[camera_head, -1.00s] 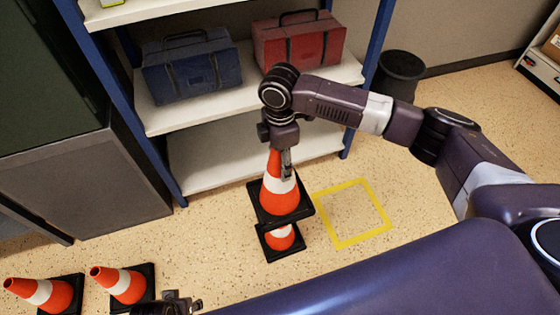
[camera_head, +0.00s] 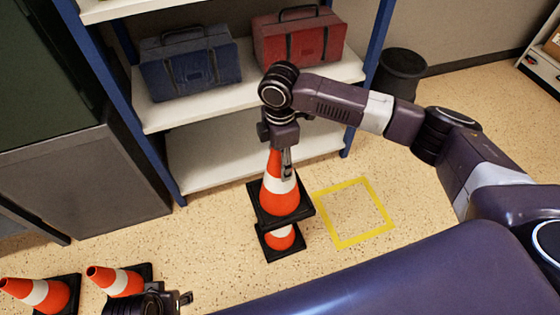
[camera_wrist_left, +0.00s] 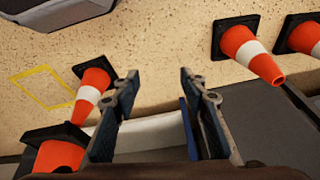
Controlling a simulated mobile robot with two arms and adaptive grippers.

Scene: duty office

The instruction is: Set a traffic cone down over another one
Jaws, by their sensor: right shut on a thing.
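My right gripper (camera_head: 287,163) is shut on the upper part of an orange-and-white traffic cone (camera_head: 279,197) with a black square base. The held cone is upright, directly above a second cone (camera_head: 280,238) standing on the floor. The lower cone's body shows below the held base; its top is hidden in the head view. In the left wrist view, the lower cone (camera_wrist_left: 92,90) reaches up to the held cone's base, and the held cone (camera_wrist_left: 60,156) is partly cut off. My left gripper (camera_wrist_left: 155,88) is open and empty; it shows at the head view's bottom edge.
A yellow floor square (camera_head: 353,212) is empty beside the cones. Two more cones (camera_head: 38,292) (camera_head: 122,281) stand at lower left, near my left gripper. A shelf (camera_head: 250,155) with blue (camera_head: 190,62) and red cases (camera_head: 300,38) stands behind; a grey cabinet (camera_head: 95,185) is at left.

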